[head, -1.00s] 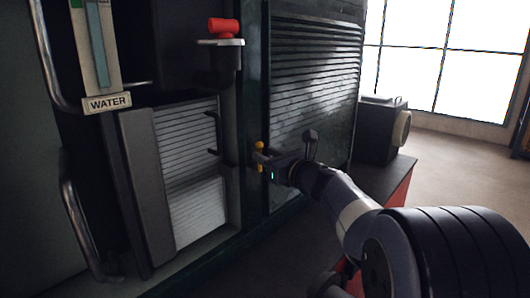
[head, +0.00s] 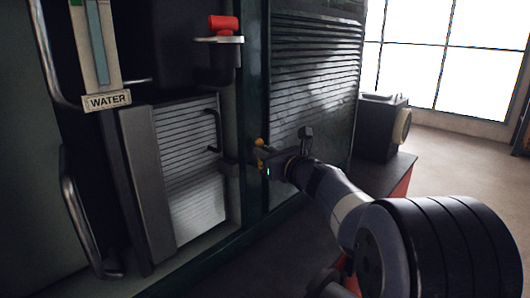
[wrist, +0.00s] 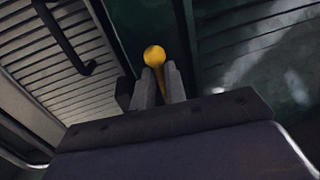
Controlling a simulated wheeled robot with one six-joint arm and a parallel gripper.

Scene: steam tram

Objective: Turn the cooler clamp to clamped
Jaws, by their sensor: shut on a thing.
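The clamp has a yellow handle with a round knob (head: 260,143). It sits on the dark green post to the right of the slatted cooler panel (head: 195,165). The clamp's base is mostly hidden behind my gripper.
A red knob (head: 223,24) on a pale ledge is above left. A black handle (head: 213,130) stands out from the cooler panel. A louvred dark green panel (head: 310,80) lies right of the post. A dark box (head: 378,128) stands further right, before open floor.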

